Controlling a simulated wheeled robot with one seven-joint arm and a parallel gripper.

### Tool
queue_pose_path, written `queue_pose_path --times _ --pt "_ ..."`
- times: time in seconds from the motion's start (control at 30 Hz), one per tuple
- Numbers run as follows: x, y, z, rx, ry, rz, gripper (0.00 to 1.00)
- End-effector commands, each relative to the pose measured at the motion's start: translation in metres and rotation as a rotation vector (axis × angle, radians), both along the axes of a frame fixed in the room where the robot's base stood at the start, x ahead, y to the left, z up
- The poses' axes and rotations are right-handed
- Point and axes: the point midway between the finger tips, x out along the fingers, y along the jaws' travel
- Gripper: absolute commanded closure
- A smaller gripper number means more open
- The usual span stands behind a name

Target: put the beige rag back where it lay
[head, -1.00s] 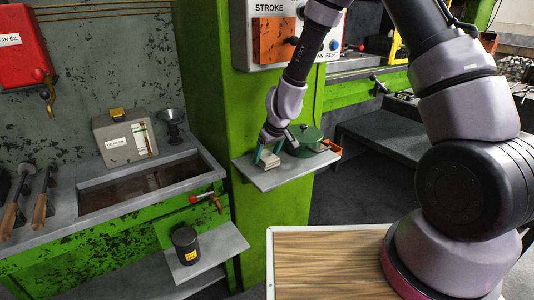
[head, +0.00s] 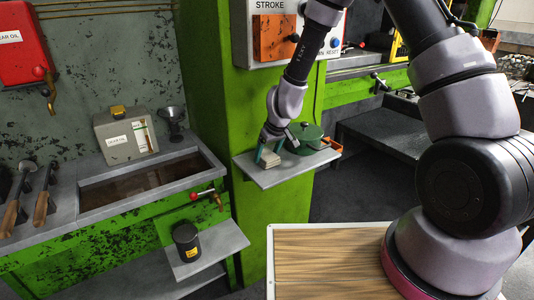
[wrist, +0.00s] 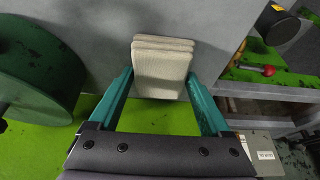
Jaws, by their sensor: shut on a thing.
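The beige rag (head: 268,159) is a folded, layered pad at the left part of the small grey shelf (head: 290,172) on the green column. My gripper (head: 267,150) points down at it with a teal finger on either side. In the wrist view the rag (wrist: 162,68) sits between the two teal fingers of my gripper (wrist: 160,76), which is shut on it. The rag is at or very close to the shelf top; I cannot tell whether it bears on it. Its underside is hidden.
A green round lidded pot (head: 304,138) stands right of the rag on the same shelf, close to my gripper; it also shows in the wrist view (wrist: 35,75). An orange item (head: 332,147) is at the shelf's right end. A black can (head: 186,243) stands on a lower shelf.

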Motion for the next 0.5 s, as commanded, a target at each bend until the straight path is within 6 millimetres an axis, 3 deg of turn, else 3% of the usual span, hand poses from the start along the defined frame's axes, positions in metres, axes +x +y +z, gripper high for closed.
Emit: queue_pose_path --times 0.1,0.13,0.17,0.5 --pt "0.0 -0.0001 -0.0021 0.0 0.0 0.001 0.63" --pt "0.0001 -0.0001 -0.0022 0.0 0.0 0.001 0.15" --pt "0.0001 0.0 -0.002 0.0 0.0 0.001 0.03" --pt "-0.0011 0.0001 0.0021 0.0 -0.001 0.002 0.0"
